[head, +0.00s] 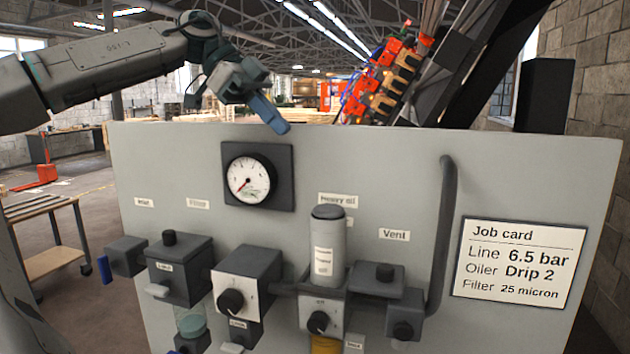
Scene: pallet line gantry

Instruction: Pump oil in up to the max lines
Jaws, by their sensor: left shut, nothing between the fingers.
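My left gripper (268,112) is shut and empty, its blue fingers pointing down right above the grey panel's (400,150) top edge, up and left of the oil bottle. The pale oil bottle (328,248) has a dark cap and stands upright under the "Heavy oil" label (338,199). It is at the oiler block with a black knob (320,322); I cannot tell if it is attached. An amber bowl (326,345) shows below, cut off by the frame. Max lines cannot be made out. My right gripper is out of view.
A gauge (249,178) sits on the panel, with its needle low. A regulator (246,280), a filter block (180,268) above a teal bowl (190,322), and a blue-handled inlet valve (126,256) stick out. A bent pipe (448,230) and job card (515,262) are at right.

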